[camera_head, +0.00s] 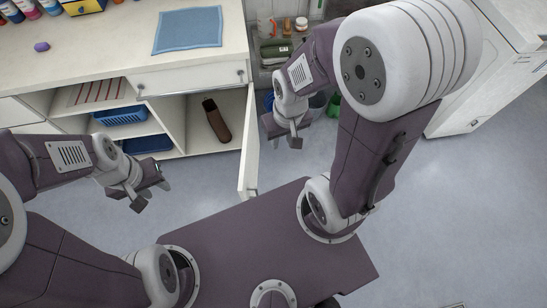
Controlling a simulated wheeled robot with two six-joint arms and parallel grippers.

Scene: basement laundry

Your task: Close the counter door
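The white counter door (249,150) stands open at the right end of the counter (110,45). It sticks out toward me and shows almost edge-on. The cabinet behind it is exposed, with a dark brown object (216,120) inside. My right gripper (286,142) is to the right of the door, on its outer side, apart from it, with its fingers apart and nothing between them. My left gripper (152,194) is to the left of the door, in front of the open shelves, also open and empty.
Blue baskets (122,116) sit on the shelves at left. A blue cloth (188,29) lies on the counter. A shelf with bottles and bins (318,102) stands behind my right gripper. A white appliance (490,75) is at right. The floor (460,200) at right is clear.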

